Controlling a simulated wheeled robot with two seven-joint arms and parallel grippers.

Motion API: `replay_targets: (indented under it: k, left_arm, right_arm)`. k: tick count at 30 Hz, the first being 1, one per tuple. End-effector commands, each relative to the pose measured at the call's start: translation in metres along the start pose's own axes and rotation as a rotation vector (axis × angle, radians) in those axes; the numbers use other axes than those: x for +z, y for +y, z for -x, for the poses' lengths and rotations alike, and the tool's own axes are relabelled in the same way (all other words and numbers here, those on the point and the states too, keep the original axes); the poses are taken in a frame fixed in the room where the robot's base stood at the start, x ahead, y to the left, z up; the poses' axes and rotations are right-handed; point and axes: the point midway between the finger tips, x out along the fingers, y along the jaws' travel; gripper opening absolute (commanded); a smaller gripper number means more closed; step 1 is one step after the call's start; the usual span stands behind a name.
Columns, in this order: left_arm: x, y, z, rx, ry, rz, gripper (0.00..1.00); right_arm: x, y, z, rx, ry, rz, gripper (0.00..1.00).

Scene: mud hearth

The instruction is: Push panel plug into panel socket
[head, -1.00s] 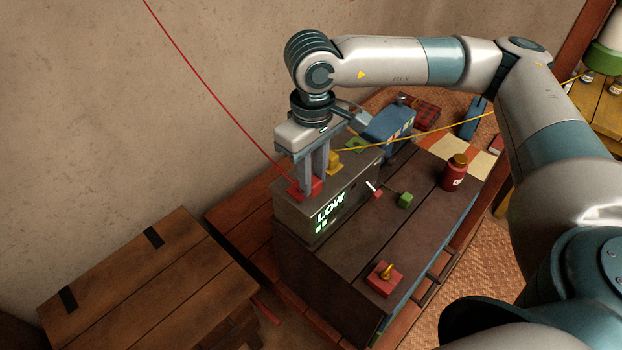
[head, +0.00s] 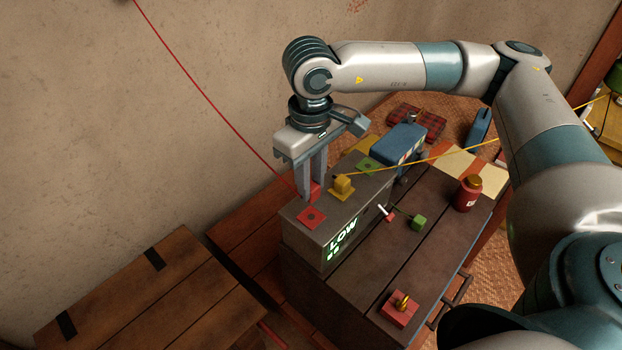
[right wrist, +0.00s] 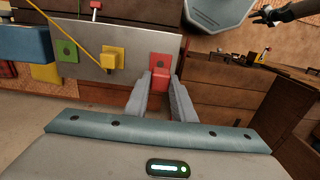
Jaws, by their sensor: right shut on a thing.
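My right gripper (head: 312,185) points down and is shut on the red panel plug (head: 315,190), whose thin red cable runs up to the left. The plug is partly hidden by the fingers in the head view. In the right wrist view the plug (right wrist: 160,79) shows between the fingertips, overlapping the edge of the red panel socket (right wrist: 160,62). The socket (head: 311,217) is a flat red plate with a dark hole on the grey box, uncovered in the head view. The plug is apart from the hole, toward the wall side; its height is unclear. My left gripper is absent from the head view.
A yellow plug (head: 343,184) with a yellow cable and a green socket (head: 369,164) lie beside the red socket. A blue box (head: 398,144) and red jar (head: 467,193) stand to the right. A dark claw-like shape (right wrist: 266,15) is unclear.

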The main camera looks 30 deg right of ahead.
Motion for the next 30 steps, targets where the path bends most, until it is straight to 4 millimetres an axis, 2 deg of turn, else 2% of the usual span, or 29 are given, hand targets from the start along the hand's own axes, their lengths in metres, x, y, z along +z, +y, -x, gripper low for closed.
replay_targets:
  k: [7, 21, 30]
  left_arm:
    - [-0.018, -0.003, -0.005, -0.003, 0.023, 0.000, 0.31]
    - [-0.010, -0.002, -0.014, -0.002, 0.014, 0.000, 0.31]
    - [-0.009, -0.002, -0.016, -0.002, 0.013, 0.000, 0.31]
  right_arm:
    - [0.000, 0.000, -0.014, 0.000, -0.001, -0.001, 0.03]
    - [0.000, 0.000, -0.048, -0.001, -0.001, -0.002, 0.03]
    - [0.000, 0.000, -0.055, 0.000, 0.000, -0.002, 0.03]
